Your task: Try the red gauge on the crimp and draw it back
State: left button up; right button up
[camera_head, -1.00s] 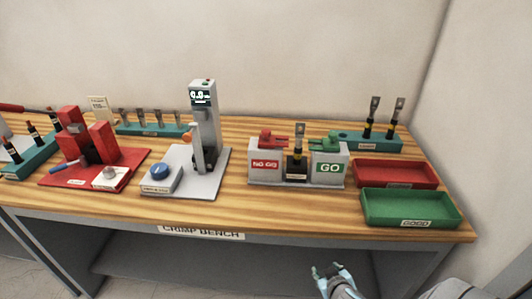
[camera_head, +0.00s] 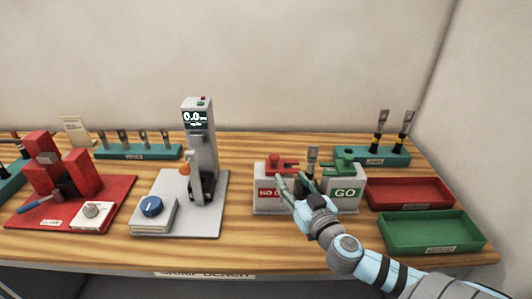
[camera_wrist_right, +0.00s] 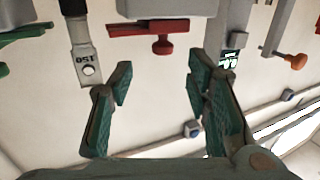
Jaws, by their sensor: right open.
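The red gauge (camera_head: 284,161) lies on top of the NO GO block (camera_head: 268,195). The right wrist view shows this red gauge (camera_wrist_right: 150,28) and its knob upside down, beyond my fingertips. The crimp lug (camera_head: 313,153) stands upright between the NO GO and GO blocks; in the right wrist view it is a metal lug marked 150 (camera_wrist_right: 85,55). My right gripper (camera_head: 289,184) is open and empty in front of the NO GO block, just below the red gauge. In the right wrist view its fingers (camera_wrist_right: 160,85) are spread, apart from the gauge. My left gripper is out of view.
A green gauge (camera_head: 345,161) sits on the GO block (camera_head: 345,195). Red (camera_head: 410,205) and green (camera_head: 430,248) trays lie to the right. A grey tester (camera_head: 200,150) with an orange knob stands to the left. Bare bench lies between tester and blocks.

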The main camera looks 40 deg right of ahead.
aim_at(277, 160)
jog(key=x, duration=0.2)
jog(key=r+p+x, duration=0.1)
jog(key=x, duration=0.3)
jog(key=shift+w+r+p, duration=0.25)
jog(key=shift+w+p, duration=0.15)
jog(key=shift+w, duration=0.05)
jog(key=x, duration=0.2)
jog(key=f+x, duration=0.1)
jog(key=x, duration=0.1)
jog(key=shift+w+a, duration=0.15)
jog(key=shift+w, duration=0.2)
jog(key=shift+s+r, duration=0.2)
jog(key=shift+s, duration=0.2)
jog(key=shift+c, duration=1)
jog(key=c, duration=0.4)
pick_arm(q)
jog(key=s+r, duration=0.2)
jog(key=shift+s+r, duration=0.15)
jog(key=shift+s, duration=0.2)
pick_arm(e)
grip_shut()
